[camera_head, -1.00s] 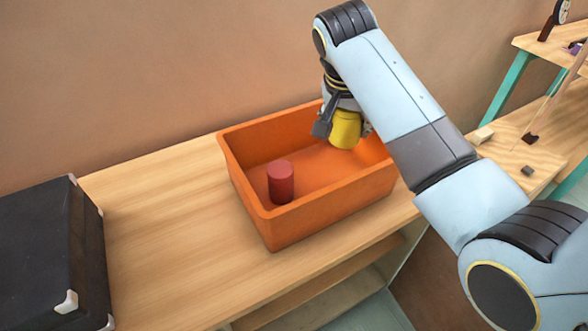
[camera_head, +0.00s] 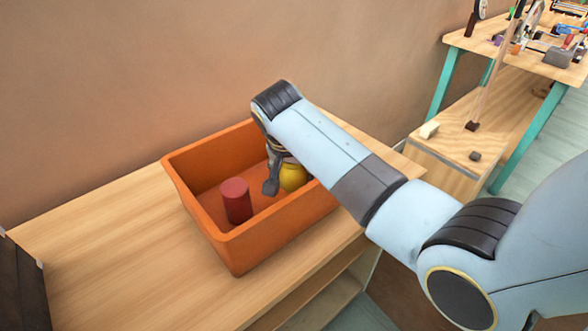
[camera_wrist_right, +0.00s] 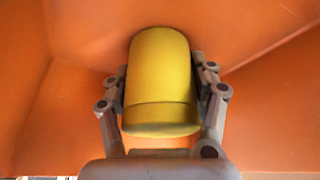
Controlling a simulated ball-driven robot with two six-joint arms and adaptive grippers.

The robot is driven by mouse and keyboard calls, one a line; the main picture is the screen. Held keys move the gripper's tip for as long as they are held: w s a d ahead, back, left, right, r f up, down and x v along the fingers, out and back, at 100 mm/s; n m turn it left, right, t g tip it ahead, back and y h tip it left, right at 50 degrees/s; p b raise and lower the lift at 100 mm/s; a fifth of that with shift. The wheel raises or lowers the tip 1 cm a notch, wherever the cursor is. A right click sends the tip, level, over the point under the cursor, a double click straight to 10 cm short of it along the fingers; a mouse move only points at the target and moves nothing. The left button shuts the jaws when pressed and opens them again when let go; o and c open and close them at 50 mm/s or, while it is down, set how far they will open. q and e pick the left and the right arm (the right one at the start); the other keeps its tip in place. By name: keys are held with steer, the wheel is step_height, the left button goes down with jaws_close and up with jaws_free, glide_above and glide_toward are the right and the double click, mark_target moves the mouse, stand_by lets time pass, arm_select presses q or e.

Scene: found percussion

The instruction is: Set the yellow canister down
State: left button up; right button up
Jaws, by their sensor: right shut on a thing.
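The yellow canister (camera_head: 293,176) is inside the orange bin (camera_head: 238,254), partly hidden by my right arm in the head view. My right gripper (camera_head: 278,178) is shut on it. In the right wrist view the yellow canister (camera_wrist_right: 160,80) sits between both fingers of the right gripper (camera_wrist_right: 160,92), with orange bin walls around it. Whether it touches the bin floor I cannot tell. My left gripper is not in view.
A dark red cylinder (camera_head: 236,201) stands in the bin, left of the canister. The bin stands on a wooden bench (camera_head: 110,250) with bare top to its left. A dark case (camera_head: 22,285) shows at the left edge.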

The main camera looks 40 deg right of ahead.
steer(key=o, duration=1.3)
steer(key=shift+f, duration=0.1)
steer(key=p+v, duration=0.2)
steer(key=v, duration=1)
